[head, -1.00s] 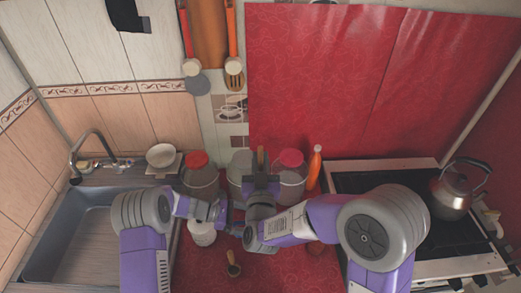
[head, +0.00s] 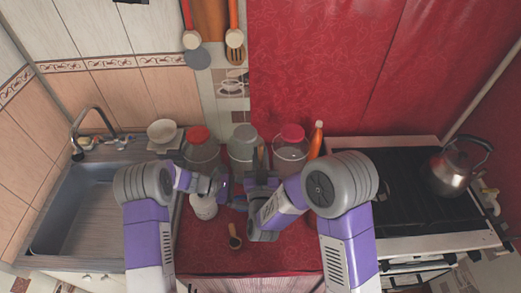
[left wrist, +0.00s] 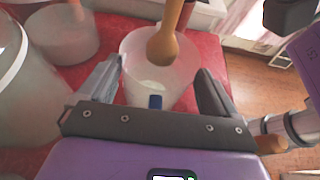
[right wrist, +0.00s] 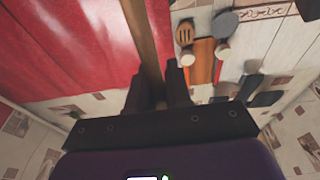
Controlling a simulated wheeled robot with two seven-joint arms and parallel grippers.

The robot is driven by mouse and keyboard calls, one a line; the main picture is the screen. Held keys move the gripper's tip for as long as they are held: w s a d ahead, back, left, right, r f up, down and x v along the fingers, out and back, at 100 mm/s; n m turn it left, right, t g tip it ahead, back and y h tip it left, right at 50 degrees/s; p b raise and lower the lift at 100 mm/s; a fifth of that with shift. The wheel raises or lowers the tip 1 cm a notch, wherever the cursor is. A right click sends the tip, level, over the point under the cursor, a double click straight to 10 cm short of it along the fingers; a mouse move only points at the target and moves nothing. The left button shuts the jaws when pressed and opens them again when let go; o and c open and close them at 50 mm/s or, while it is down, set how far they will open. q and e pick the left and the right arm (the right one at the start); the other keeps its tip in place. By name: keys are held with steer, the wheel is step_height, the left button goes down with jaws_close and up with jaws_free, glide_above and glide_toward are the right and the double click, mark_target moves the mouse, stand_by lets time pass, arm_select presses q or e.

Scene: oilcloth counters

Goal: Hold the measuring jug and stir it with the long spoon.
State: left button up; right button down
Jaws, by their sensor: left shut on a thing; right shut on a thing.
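The measuring jug (left wrist: 138,48) is a translucent cup in the left wrist view, standing between the fingers of my left gripper (left wrist: 160,88). A blue piece shows on its near side. My left gripper is shut on the jug. The long wooden spoon has its rounded end (left wrist: 163,46) at the jug's mouth, apparently inside it; how deep is unclear. In the head view my grippers and arms largely hide the jug.
Lidded jars (head: 201,155) (head: 291,152) and a grey-lidded jar (head: 243,150) stand behind my grippers, beside an orange bottle (head: 316,141). A white container (head: 203,206) and a small wooden utensil (head: 235,236) are nearby. The sink is left; the stove with a kettle (head: 458,168) is right.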

steer(key=shift+f, duration=5.95)
steer(key=shift+d, duration=0.15)
